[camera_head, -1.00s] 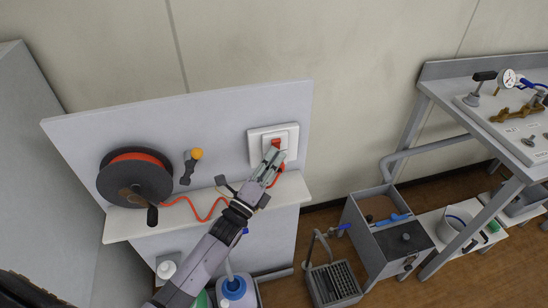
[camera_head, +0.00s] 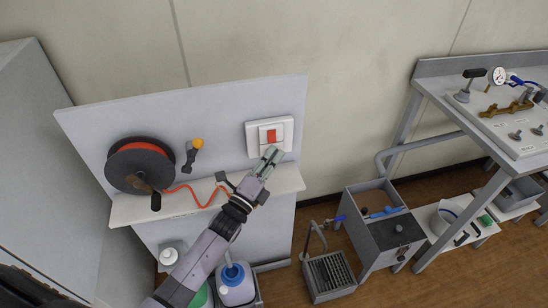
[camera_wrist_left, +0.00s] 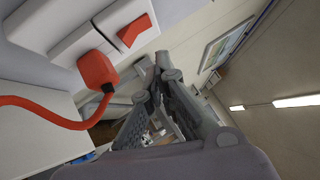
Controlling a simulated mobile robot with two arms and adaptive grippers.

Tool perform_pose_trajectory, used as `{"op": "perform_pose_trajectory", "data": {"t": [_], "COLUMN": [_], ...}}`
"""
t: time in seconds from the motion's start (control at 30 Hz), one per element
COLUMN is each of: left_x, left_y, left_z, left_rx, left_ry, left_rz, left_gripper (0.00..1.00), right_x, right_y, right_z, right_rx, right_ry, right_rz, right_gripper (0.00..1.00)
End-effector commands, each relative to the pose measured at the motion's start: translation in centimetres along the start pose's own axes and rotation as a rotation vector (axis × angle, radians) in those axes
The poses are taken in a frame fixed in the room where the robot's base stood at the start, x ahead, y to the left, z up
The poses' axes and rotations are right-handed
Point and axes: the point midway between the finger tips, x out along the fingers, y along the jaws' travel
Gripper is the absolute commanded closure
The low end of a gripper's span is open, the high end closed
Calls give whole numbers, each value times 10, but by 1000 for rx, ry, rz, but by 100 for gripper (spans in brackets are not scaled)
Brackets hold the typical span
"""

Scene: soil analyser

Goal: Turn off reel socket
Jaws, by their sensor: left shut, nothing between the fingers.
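The white socket (camera_head: 284,127) is fixed on the grey upright panel, with a red rocker switch (camera_head: 271,136) on its face. In the left wrist view the red switch (camera_wrist_left: 134,31) shows at the upper left, beside a red plug (camera_wrist_left: 97,70) with a red cord. The cable reel (camera_head: 141,166), black with orange cord, is at the left of the panel. My left gripper (camera_head: 272,154) is shut and empty, just below the switch in the head view and seemingly apart from it. It also shows in the left wrist view (camera_wrist_left: 160,62). My right gripper is not in view.
A small lever with an orange knob (camera_head: 197,143) is between reel and socket. A white ledge (camera_head: 130,209) runs beneath them with the red cord on it. Bottles, grey bins and a metal bench (camera_head: 436,88) stand below and to the right.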

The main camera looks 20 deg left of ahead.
Motion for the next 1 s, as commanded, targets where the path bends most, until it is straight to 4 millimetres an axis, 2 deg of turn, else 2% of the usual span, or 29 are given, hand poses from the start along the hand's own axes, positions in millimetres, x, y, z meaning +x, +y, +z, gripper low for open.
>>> {"op": "perform_pose_trajectory", "data": {"t": [0.13, 0.23, 0.5, 0.6, 0.77, 1.0], "left_x": [-18, -31, -74, -87, -96, -98], "left_y": [-2, -4, -14, -17, -21, -22], "left_z": [1, 1, 2, 2, 3, 3], "left_rx": [0, 1, 0, -1, 0, 0], "left_ry": [0, 1, 1, 0, 0, 0], "left_rz": [1, 2, 2, 1, -1, -1], "left_gripper": [100, 100, 100, 100, 100, 100], "right_x": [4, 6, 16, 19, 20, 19], "right_y": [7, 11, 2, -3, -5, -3], "right_z": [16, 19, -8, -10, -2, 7], "right_rx": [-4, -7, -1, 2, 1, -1], "right_ry": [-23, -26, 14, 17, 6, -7], "right_rz": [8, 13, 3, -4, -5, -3], "right_gripper": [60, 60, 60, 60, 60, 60]}}
